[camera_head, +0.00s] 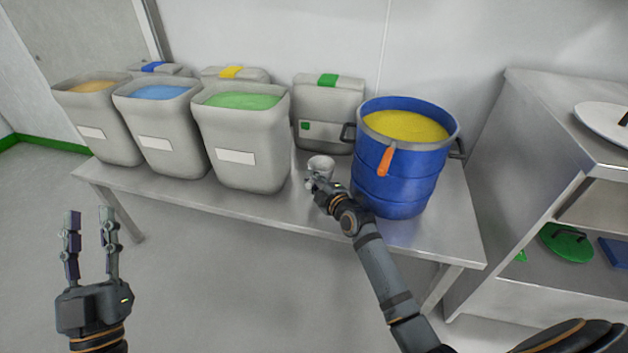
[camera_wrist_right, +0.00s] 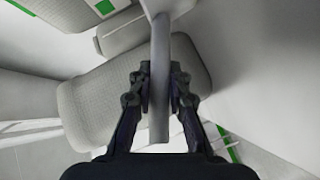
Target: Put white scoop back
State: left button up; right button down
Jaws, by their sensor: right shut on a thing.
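The white scoop (camera_head: 320,163) shows its round bowl just above or on the steel table, between the bin of green powder and the blue drum; I cannot tell whether it touches the tabletop. My right gripper (camera_head: 316,183) is shut on its handle. My left gripper (camera_head: 90,213) is open and empty, in front of the table at the left.
Open bins with orange (camera_head: 92,87), blue (camera_head: 158,92) and green powder (camera_head: 243,101) stand on the table (camera_head: 275,207). Lidded containers (camera_head: 330,104) stand behind. A blue drum (camera_head: 397,180) of yellow powder has an orange-handled tool (camera_head: 386,160) at its rim. A steel shelf (camera_head: 545,165) is at right.

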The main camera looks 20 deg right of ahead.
pick_arm(q)
jog(key=shift+s+r, duration=0.25)
jog(key=shift+r, duration=0.1)
pick_arm(e)
jog(key=shift+f, duration=0.1)
jog(key=c, duration=1.3)
grip_release()
pick_arm(q)
jog(key=shift+s+r+t, duration=0.2)
jog(key=shift+r+t, duration=0.3)
jog(key=shift+r, duration=0.1)
jog(key=shift+w, duration=0.1)
